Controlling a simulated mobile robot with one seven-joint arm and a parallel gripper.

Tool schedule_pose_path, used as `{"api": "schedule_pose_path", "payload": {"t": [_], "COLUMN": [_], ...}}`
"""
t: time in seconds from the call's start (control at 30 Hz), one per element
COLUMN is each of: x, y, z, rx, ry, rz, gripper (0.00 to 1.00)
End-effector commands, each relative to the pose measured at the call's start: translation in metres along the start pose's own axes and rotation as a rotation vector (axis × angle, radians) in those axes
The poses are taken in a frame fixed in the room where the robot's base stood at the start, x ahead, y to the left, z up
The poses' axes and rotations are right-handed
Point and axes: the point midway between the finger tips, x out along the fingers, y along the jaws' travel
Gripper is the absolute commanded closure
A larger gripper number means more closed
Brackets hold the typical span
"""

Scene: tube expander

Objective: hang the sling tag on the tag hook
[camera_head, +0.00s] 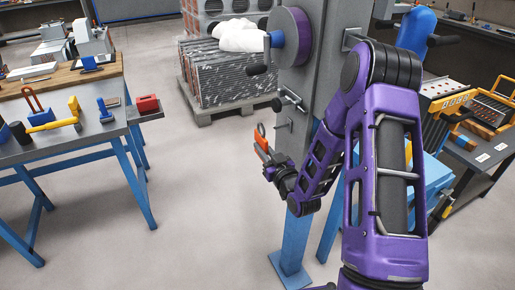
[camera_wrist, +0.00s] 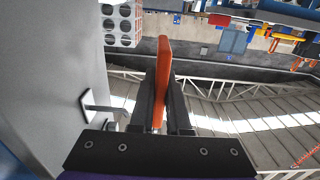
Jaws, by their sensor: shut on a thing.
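The orange sling tag (camera_head: 262,142) is in my gripper (camera_head: 272,160), with a metal ring (camera_head: 261,128) standing up at its top end. In the wrist view the tag (camera_wrist: 164,65) is seen edge-on between the two dark fingers of my gripper (camera_wrist: 162,110), which are shut on it. A bent metal hook (camera_wrist: 103,109) on a square plate sticks out of the grey post to the left of the fingers. In the head view a small peg that looks like this hook (camera_head: 285,124) is on the post, right of and slightly above the tag. Tag and hook look apart.
The grey post (camera_head: 325,75) carries a purple reel (camera_head: 292,38) and a clamp-like handle (camera_head: 291,98) above the peg. A workbench (camera_head: 70,145) with tools stands at left. A pallet stack (camera_head: 225,75) is behind. The floor left of the post is clear.

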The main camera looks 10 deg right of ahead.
Motion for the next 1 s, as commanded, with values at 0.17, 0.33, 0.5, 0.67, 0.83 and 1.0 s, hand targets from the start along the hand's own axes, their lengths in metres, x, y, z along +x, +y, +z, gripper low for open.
{"api": "schedule_pose_path", "payload": {"t": [0.17, 0.33, 0.5, 0.67, 0.83, 1.0], "x": [0.000, 0.000, 0.000, 0.000, 0.000, 0.000], "y": [0.011, 0.022, 0.032, 0.041, 0.052, 0.060], "z": [0.001, 0.001, 0.003, 0.003, 0.004, 0.013], "rx": [-0.001, -0.001, 0.000, -0.002, -0.002, -0.003], "ry": [-0.001, 0.000, -0.001, 0.000, -0.001, 0.000], "rz": [0.001, 0.002, 0.001, 0.000, 0.001, 0.000], "gripper": [1.00, 1.00, 1.00, 1.00, 1.00, 1.00]}}
